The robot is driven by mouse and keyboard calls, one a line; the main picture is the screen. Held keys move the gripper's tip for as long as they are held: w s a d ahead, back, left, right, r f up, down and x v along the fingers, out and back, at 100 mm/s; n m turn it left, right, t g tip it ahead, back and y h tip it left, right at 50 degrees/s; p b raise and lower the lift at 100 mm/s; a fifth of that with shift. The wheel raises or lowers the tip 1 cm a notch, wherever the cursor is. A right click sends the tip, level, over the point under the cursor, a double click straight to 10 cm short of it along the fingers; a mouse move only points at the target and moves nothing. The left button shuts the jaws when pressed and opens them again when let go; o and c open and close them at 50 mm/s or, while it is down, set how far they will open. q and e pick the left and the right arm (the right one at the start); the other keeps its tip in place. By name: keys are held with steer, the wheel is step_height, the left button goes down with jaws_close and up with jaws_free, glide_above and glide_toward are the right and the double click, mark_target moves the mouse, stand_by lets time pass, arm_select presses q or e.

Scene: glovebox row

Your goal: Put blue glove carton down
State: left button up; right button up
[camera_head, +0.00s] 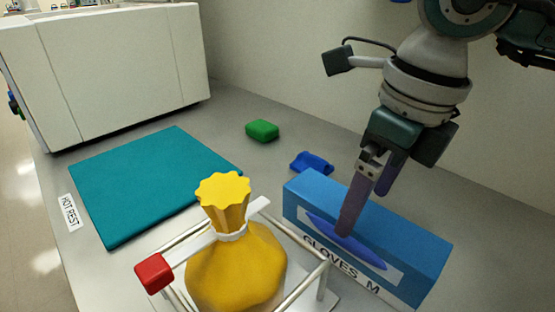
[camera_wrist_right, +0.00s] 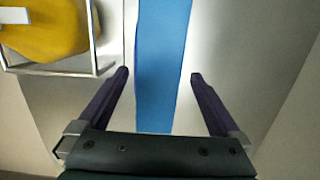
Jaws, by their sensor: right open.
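The blue glove carton (camera_head: 409,237), marked "GLOVES M", rests on the grey bench at the right of the head view. It also shows as a blue strip in the right wrist view (camera_wrist_right: 163,60). My right gripper (camera_head: 366,205) is open, with its fingers at the carton, one in front of its labelled face. In the right wrist view the open fingers (camera_wrist_right: 160,76) stand on either side of the carton, with gaps between. My left gripper is in neither view.
A yellow tied bag (camera_head: 240,268) sits in a wire frame (camera_head: 300,285) left of the carton. A teal mat (camera_head: 145,185), green block (camera_head: 262,130) and blue piece (camera_head: 312,162) lie on the bench. A white cabinet (camera_head: 110,75) stands behind. Bench between mat and carton is partly clear.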

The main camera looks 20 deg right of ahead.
steer(key=f, duration=0.4)
steer(key=w+f+b, duration=0.1)
steer(key=f, duration=0.1)
steer(key=shift+a+f, duration=0.2)
steer(key=shift+a, duration=0.05)
steer(key=shift+r, duration=0.1)
jaws_close()
stand_by(0.5)
